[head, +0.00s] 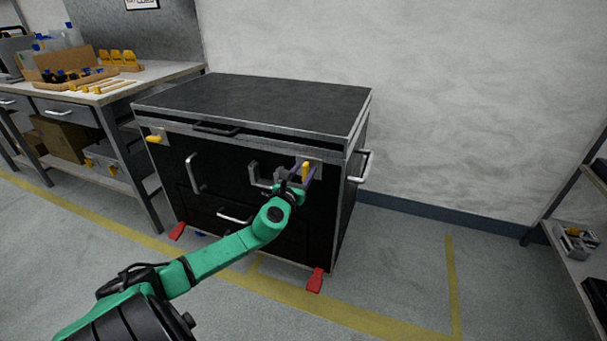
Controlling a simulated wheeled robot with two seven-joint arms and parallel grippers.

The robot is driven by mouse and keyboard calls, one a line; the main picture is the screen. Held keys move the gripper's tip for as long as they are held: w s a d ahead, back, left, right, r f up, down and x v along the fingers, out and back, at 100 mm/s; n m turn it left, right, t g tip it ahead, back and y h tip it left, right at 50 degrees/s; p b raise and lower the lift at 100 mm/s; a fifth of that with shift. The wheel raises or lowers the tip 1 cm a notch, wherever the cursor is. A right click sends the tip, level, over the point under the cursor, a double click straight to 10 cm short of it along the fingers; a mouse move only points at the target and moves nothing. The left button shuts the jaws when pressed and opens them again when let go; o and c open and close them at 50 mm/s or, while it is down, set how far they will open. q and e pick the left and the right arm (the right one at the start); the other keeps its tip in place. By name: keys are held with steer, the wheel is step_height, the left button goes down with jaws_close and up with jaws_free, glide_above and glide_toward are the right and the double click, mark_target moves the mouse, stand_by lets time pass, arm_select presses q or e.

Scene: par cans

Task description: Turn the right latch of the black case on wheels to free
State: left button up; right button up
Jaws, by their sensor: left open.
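The black case on wheels (250,95) stands against the wall with its lid slightly raised over a dark gap. Its right latch (306,168) is a small yellow handle on a pale plate at the upper right of the front, and it looks upright. The left latch (154,138) is yellow and lies sideways. My left gripper (303,177) is open at the right latch, with its fingers close around the yellow handle; whether they touch it I cannot tell. The gripper and wrist hide the lower part of this latch. My right gripper is out of view.
Handles (193,173) stick out from the case front, and a side handle (361,165) from its right. Red pedals (315,280) are at the base. A workbench (160,72) with tools stands left, a shelf (575,270) right. The floor between is clear.

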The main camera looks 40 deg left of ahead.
arm_select(q)
jaws_close()
